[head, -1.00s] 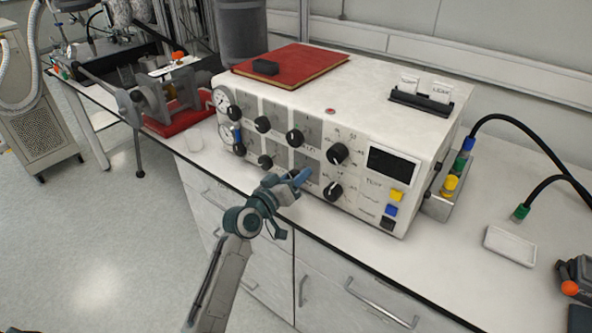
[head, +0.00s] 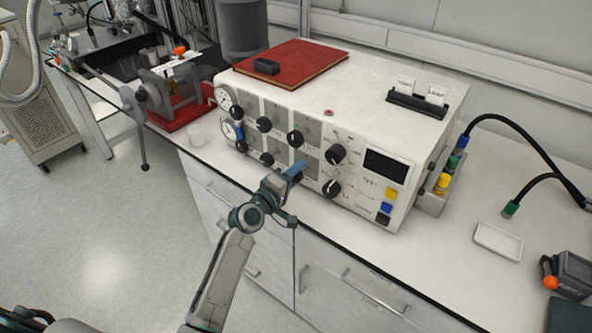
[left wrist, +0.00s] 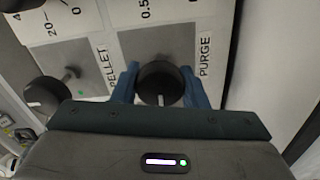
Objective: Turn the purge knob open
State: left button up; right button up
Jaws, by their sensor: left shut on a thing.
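The white control box (head: 405,75) stands on the bench, with gauges and several black knobs on its front. In the left wrist view, the black round purge knob (left wrist: 160,82) sits on a grey plate beside the printed word PURGE. My left gripper (left wrist: 160,88) has one blue finger on each side of this knob and is shut on it. In the head view, my left gripper (head: 294,172) reaches the lower row of the panel and hides the purge knob. My right gripper is not in view.
The pellet knob (left wrist: 48,92) is close to the left of my fingers in the wrist view. A lower right knob (head: 331,189) is close to the right in the head view. A red book (head: 300,62) lies on the box. A white tray (head: 497,242) lies right.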

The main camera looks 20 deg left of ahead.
pick_arm(q)
jog(key=shift+n, duration=0.4)
jog(key=o, duration=1)
jog(key=shift+c, duration=0.2)
jog(key=b+v, duration=0.1)
jog(key=v, duration=0.9)
jog(key=shift+s, duration=0.35)
jog(key=shift+a, duration=0.15)
